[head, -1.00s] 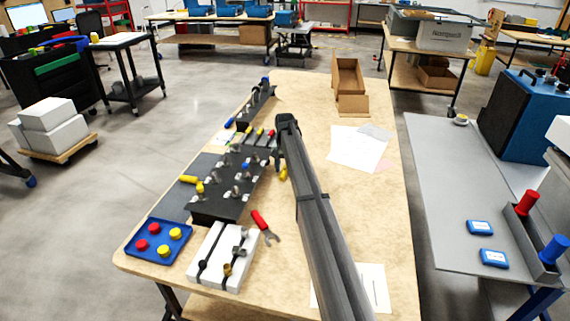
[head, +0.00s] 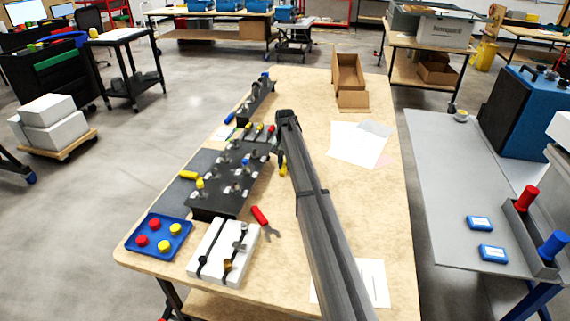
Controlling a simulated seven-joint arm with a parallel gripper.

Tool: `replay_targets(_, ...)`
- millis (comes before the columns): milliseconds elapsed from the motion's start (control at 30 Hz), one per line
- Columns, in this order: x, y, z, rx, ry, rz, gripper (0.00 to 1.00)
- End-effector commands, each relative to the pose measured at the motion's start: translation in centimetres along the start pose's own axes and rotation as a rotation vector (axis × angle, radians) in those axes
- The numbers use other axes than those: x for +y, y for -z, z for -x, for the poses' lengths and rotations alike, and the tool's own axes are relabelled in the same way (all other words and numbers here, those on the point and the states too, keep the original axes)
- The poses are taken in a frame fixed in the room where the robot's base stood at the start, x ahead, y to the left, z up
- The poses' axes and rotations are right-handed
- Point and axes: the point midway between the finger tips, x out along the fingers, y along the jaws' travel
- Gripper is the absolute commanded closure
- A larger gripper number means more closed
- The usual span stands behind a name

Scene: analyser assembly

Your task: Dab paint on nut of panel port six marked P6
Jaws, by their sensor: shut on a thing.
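The black port panel (head: 214,204) lies on the wooden table, left of my arm, with several metal fittings and small white labels. The labels are too small to read, so I cannot tell which port is P6. My gripper (head: 281,158) points down at the panel's right side, partly hidden by my arm. It is shut on a yellow thing, perhaps a paint marker (head: 283,169), whose end shows below it. I cannot tell whether this touches anything. A yellow piece (head: 189,175) sticks out at the panel's left edge, by a yellow cap (head: 200,184).
Several coloured handles (head: 259,129) stand in a row behind the panel. A blue tray (head: 152,254) with red and yellow caps, a white block (head: 208,270) and a red-handled tool (head: 260,215) lie in front. Papers (head: 352,150) and an open cardboard box (head: 347,72) lie to the right.

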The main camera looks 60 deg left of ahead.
Motion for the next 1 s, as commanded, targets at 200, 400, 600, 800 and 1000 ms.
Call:
replay_targets(200, 0.0, -0.1, 0.3, 0.000, 0.000, 0.000, 1.00)
replay_targets(400, 0.0, -0.5, 1.9, 0.002, 0.001, 0.000, 1.00)
replay_targets(600, 0.0, -0.9, 3.7, 0.001, 0.000, 0.000, 1.00)
replay_targets(800, 0.0, -1.4, 5.5, 0.001, 0.000, 0.000, 1.00)
replay_targets(1000, 0.0, -1.5, 6.1, 0.000, 0.000, 0.000, 1.00)
